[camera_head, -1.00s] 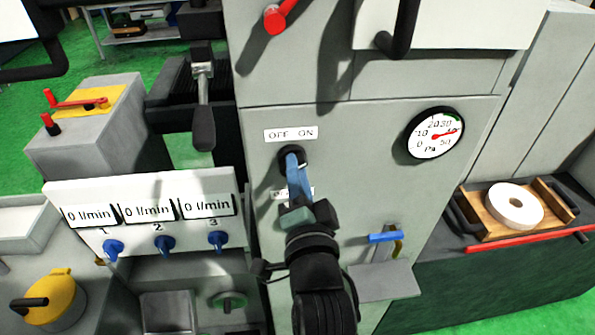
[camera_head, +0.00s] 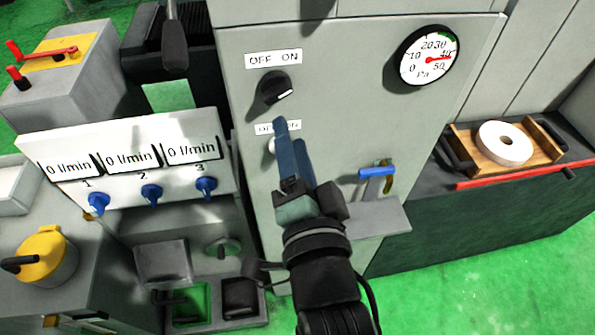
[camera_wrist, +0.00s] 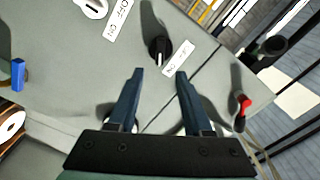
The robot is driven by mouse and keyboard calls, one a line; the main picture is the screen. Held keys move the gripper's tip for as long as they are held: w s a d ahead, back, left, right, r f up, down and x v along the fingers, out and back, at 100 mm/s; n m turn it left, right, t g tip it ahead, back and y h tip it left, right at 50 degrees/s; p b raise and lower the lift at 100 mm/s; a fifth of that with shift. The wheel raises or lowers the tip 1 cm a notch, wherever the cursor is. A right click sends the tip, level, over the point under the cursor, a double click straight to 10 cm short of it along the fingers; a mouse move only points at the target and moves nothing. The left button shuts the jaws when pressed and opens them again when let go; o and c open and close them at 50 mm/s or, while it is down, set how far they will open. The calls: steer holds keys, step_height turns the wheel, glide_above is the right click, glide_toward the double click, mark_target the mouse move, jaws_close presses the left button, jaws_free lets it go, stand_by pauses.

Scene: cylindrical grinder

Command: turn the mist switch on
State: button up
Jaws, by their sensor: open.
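Two rotary switches sit on the grey panel, one above the other. The lower is a white switch (camera_wrist: 92,7), mostly hidden behind my fingers in the head view, under a partly covered label (camera_head: 266,128). My gripper (camera_head: 287,131) is open and empty, in front of the panel. No readable text says which switch is mist.
A pressure gauge (camera_head: 428,55) is at the upper right of the panel. A blue-handled valve (camera_head: 377,171) and a small ledge (camera_head: 375,218) are at lower right. A flow-meter panel (camera_head: 132,155) with blue knobs stands to the left.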

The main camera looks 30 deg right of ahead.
steer(key=shift+p+v, duration=0.8)
steer(key=shift+v, duration=1.2)
steer(key=w+a+r+n+t+y, duration=0.1)
steer(key=w+a+r+n+t, duration=0.15)
steer(key=r, duration=0.35)
steer(key=w+a+r+n+t+b, duration=0.1)
steer(key=a+r+n, duration=0.15)
steer(key=r, duration=0.45)
steer(key=w+a+r+n+t+y, duration=0.1)
steer(key=w+r+n+t, duration=0.15)
steer(key=r, duration=0.35)
steer(key=s+a+r+n+t+y, duration=0.1)
steer(key=s+a+r+n+t, duration=0.1)
steer(key=r, duration=0.6)
steer(key=s+a+r+n+t+y+b, duration=0.1)
steer(key=s+a+r+n+t+y, duration=0.1)
steer(key=r+n, duration=0.4)
steer(key=s+a+r, duration=0.1)
steer(key=a+r, duration=0.1)
steer(key=shift+a, duration=0.4)
